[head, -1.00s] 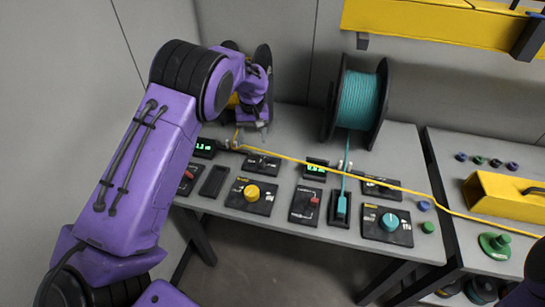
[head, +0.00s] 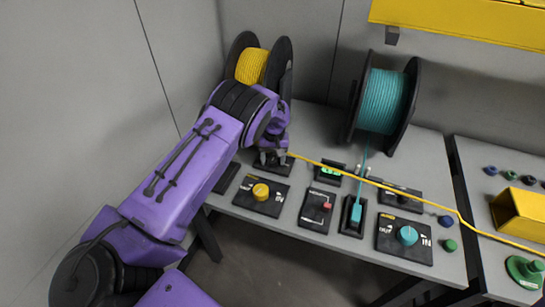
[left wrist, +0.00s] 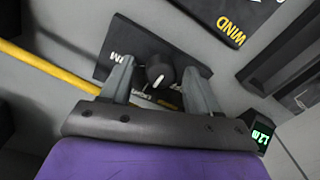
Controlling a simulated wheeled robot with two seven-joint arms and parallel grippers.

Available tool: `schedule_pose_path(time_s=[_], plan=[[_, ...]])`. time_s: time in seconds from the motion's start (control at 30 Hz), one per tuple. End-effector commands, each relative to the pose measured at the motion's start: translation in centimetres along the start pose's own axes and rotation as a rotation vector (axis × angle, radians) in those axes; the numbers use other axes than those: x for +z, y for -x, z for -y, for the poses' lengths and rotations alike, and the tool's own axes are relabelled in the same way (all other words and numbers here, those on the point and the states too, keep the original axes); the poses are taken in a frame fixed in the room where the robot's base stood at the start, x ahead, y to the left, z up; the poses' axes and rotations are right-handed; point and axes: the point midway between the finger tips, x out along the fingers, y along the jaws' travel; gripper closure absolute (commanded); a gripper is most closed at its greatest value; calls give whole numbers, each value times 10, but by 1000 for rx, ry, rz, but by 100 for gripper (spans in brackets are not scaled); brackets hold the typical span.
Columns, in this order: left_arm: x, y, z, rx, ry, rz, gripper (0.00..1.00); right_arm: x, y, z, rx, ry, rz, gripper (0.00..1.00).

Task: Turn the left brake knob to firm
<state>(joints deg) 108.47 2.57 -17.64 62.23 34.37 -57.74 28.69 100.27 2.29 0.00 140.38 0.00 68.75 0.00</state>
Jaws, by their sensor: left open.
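The left brake knob (left wrist: 160,73) is small and black with a white mark, on a dark panel (left wrist: 127,45) with white lettering that I cannot fully read. In the left wrist view my left gripper (left wrist: 158,81) is open, one finger on each side of the knob. I cannot tell whether the fingers touch it. In the head view my left gripper (head: 273,153) is over this panel, and its fingers and wrist hide the knob. My right gripper is not in view.
A yellow cable (head: 352,174) runs right from beside my left gripper. The yellow spool (head: 252,66) stands behind my arm, the teal spool (head: 382,100) to the right.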

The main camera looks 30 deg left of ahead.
Motion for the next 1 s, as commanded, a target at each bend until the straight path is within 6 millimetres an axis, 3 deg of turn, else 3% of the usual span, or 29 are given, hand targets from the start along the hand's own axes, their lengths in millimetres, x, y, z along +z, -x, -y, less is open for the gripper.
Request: schedule_pose_path(time_s=[0.3,0.47,0.77,1.0], plan=[[-1,-5,2,1,4,-1,42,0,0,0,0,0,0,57],[-1,-5,2,1,4,-1,94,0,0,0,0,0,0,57],[-1,-4,3,1,-17,-2,95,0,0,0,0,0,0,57],[-1,-5,3,1,-133,-5,95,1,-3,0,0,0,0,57]])
